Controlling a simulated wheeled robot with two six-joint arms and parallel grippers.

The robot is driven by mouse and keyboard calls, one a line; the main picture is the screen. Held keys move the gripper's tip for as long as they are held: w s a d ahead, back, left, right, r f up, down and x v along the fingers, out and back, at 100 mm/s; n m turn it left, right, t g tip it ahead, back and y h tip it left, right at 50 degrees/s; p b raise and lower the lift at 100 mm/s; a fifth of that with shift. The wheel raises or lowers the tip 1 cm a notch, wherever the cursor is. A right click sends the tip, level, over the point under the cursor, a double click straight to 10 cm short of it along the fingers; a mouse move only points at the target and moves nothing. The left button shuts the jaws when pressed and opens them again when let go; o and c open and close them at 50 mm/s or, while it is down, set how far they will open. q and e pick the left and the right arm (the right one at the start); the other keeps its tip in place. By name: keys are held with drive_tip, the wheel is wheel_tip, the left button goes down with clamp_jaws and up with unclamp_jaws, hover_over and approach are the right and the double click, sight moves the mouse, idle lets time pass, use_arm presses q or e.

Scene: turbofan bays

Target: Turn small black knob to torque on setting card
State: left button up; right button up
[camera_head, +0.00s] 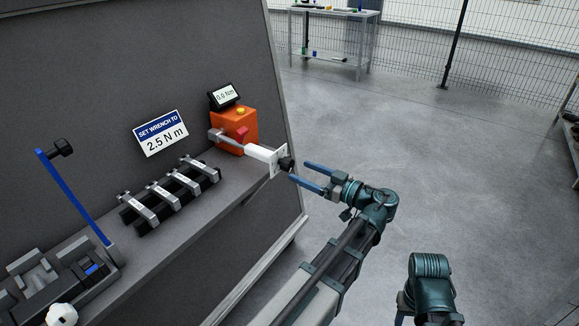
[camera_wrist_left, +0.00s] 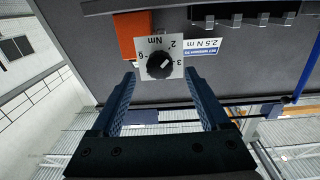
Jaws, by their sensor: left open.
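The small black knob (camera_head: 286,163) sits on the white dial plate (camera_head: 279,160) at the end of the wrench. In the left wrist view the knob (camera_wrist_left: 160,65) is face-on, with a white line pointing to the upper right. The dial plate (camera_wrist_left: 146,46) there carries upside-down numbers and Nm; I cannot read the exact setting. The setting card (camera_head: 161,133) reads SET WRENCH TO 2.5 N m. My left gripper (camera_head: 299,172) is open and empty, its fingers pointing at the knob from in front, apart from it.
The wrench lies in an orange tester (camera_head: 236,128) whose display (camera_head: 225,96) reads 0.0 Nm. A black rack (camera_head: 168,195) with grey clamps and a blue post (camera_head: 76,196) stand to the left on the bench. The floor right of the bench is clear.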

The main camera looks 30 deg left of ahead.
sight(292, 167)
use_arm(q)
drive_tip(key=a, duration=0.5)
drive_tip(key=shift+w+a, duration=0.3)
clamp_jaws()
